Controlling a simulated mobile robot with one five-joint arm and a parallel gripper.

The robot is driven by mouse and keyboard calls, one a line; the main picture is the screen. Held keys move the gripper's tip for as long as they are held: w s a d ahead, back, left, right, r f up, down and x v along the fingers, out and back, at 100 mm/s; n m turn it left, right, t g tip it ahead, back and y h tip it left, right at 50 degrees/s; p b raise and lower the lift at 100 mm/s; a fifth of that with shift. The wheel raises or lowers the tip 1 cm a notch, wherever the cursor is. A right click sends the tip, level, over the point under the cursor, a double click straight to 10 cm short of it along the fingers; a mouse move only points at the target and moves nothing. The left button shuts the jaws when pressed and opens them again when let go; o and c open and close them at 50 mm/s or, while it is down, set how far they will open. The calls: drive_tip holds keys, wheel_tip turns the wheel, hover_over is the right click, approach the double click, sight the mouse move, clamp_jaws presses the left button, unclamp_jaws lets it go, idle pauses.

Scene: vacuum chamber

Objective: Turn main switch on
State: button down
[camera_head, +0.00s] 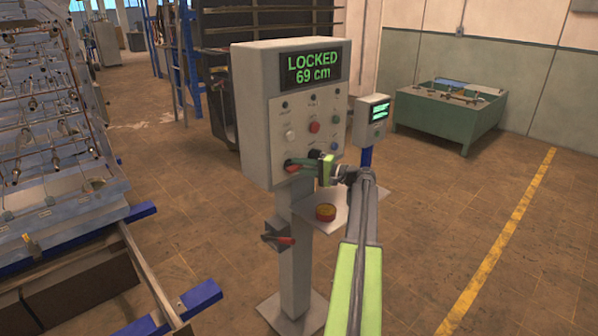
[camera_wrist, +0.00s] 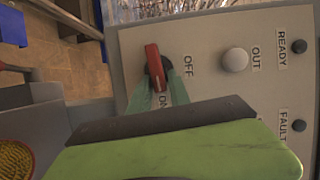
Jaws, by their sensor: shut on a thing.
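The main switch is a red handle (camera_wrist: 154,66) on the grey control cabinet (camera_head: 258,120), at its lower left in the head view. In the wrist view the handle lies lengthwise up and down the picture. Its lower end points to the ON label, and the OFF label is to its right. My gripper (camera_head: 303,163) is at the switch and shut on the handle. Its green fingers (camera_wrist: 158,88) lie on either side of the handle's lower part. The fingers partly cover the ON label and hide part of the switch base.
The cabinet's display (camera_head: 313,66) reads "LOCKED 69 cm". A red-handled lever box (camera_head: 277,238) is on the post. A smaller screen box (camera_head: 371,118) stands behind right. Floor at right is clear.

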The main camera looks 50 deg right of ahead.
drive_tip(key=shift+f+m+b, duration=0.15)
drive_tip(key=shift+m+b, duration=0.2)
drive_tip(key=shift+m, duration=0.15)
drive_tip(key=c, duration=1.4)
unclamp_jaws()
drive_tip(key=v, duration=1.7)
drive_tip(key=shift+s+d+f, duration=0.15)
drive_tip(key=shift+s+f, duration=0.05)
drive_tip(key=shift+f, duration=0.1)
